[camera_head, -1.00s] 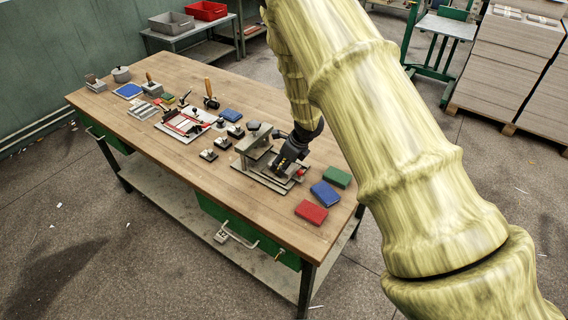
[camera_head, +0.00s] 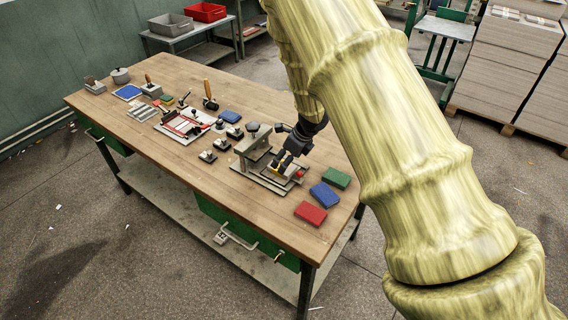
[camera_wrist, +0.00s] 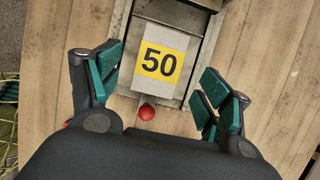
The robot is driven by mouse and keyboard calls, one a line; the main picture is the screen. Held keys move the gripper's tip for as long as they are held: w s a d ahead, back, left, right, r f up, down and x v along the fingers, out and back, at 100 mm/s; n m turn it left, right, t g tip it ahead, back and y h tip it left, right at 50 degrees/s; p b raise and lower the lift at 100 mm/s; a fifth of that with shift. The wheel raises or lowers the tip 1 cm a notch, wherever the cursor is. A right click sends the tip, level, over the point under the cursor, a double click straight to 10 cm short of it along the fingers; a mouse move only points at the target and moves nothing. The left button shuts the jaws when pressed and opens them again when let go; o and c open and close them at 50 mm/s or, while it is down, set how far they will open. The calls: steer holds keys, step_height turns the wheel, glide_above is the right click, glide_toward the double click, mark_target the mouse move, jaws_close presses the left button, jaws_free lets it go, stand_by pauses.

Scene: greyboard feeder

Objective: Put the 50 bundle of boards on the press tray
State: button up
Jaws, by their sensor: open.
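The 50 bundle of boards (camera_wrist: 158,75) is a light grey block with a yellow band marked 50. It lies on the metal press tray (camera_wrist: 206,52), between the tray's side rails. In the head view a bit of its yellow band (camera_head: 277,166) shows beside the press (camera_head: 252,146); the rest is partly hidden by my gripper. My gripper (camera_wrist: 162,88) is open above the bundle, its green-padded fingers apart on either side and not touching it. It also shows in the head view (camera_head: 285,163).
A red knob (camera_wrist: 147,112) sits at the tray's end. Red (camera_head: 311,213), blue (camera_head: 325,195) and green (camera_head: 337,178) blocks lie right of the press. Several small fixtures and a tool board (camera_head: 184,126) stand to the left. The table front is clear.

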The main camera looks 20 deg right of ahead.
steer(key=v, duration=0.8)
